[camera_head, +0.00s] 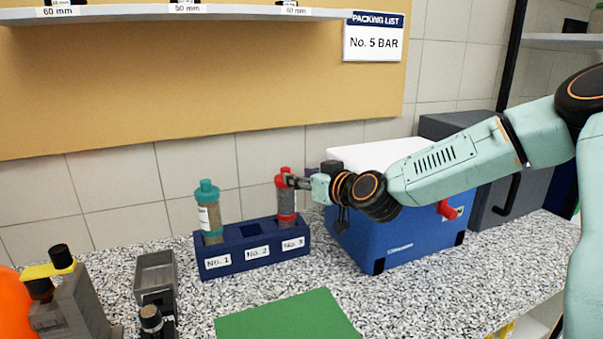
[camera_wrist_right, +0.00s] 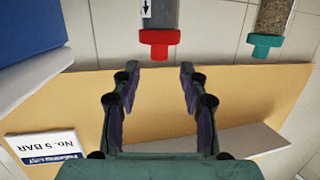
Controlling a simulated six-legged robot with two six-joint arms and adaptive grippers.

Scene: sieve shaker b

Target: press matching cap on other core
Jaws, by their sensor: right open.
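A core with a red cap (camera_head: 284,177) stands upright in the No. 3 slot of the dark blue rack (camera_head: 222,264). A core with a teal cap (camera_head: 206,191) stands in the No. 1 slot. The No. 2 slot between them looks empty. My right gripper (camera_head: 293,181) is at the red cap from the right. In the right wrist view, upside down, my gripper (camera_wrist_right: 159,72) is open. The red cap (camera_wrist_right: 159,43) shows just beyond and between its fingertips, and the teal cap (camera_wrist_right: 264,46) is off to the right. My left gripper is not in view.
A blue box with a white lid (camera_head: 400,235) stands close right of the rack, under my right arm. A green mat (camera_head: 288,317) lies in front. Grey fixtures (camera_head: 155,277) and an orange rounded thing (camera_head: 14,305) are at left. A labelled shelf (camera_head: 120,15) hangs above.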

